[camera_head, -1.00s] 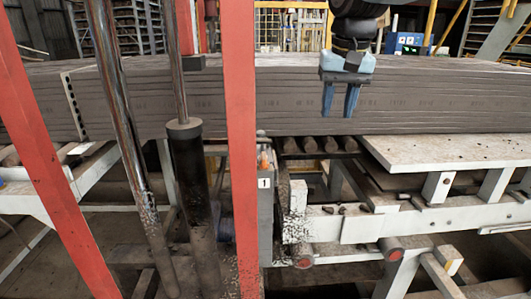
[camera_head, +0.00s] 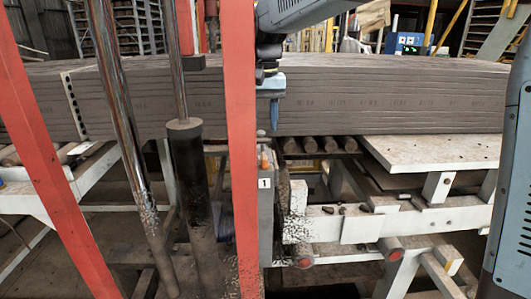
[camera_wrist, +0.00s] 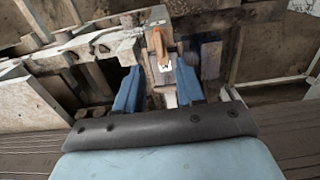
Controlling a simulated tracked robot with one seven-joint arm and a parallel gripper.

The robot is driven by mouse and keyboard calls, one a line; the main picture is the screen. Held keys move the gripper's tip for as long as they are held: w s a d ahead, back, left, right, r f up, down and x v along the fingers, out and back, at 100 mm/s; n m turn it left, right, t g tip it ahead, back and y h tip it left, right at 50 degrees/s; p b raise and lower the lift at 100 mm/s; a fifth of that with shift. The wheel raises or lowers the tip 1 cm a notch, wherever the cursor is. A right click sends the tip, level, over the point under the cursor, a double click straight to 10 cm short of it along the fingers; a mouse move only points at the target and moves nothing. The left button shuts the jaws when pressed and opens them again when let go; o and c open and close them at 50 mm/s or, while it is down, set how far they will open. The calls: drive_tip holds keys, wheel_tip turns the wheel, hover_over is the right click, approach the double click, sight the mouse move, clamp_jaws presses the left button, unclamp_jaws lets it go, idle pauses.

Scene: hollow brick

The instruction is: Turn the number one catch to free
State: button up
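The number one catch is an orange lever (camera_head: 264,160) at the top of a grey upright housing (camera_head: 266,220). A white label with "1" (camera_head: 264,183) is just below the lever. In the wrist view the orange lever (camera_wrist: 160,45) shows beyond and between my blue fingers, with no contact visible. My gripper (camera_head: 274,122) is above the lever, pointing down, partly hidden by the red post. The wrist view shows my gripper (camera_wrist: 158,66) open, with nothing between its fingers.
A red post (camera_head: 241,150) stands just left of the housing. A long stack of grey slabs (camera_head: 390,95) lies behind my gripper. White machine framing (camera_head: 340,225) and a pale board (camera_head: 440,152) are to the right. A dark cylinder (camera_head: 190,200) stands at left.

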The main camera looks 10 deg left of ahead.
sight(265, 155)
wheel_tip(265, 155, down, 9)
drive_tip(key=shift+r, duration=0.1)
idle(0.3)
drive_tip(key=shift+c, duration=0.4)
clamp_jaws()
drive_tip(key=shift+d, duration=0.15)
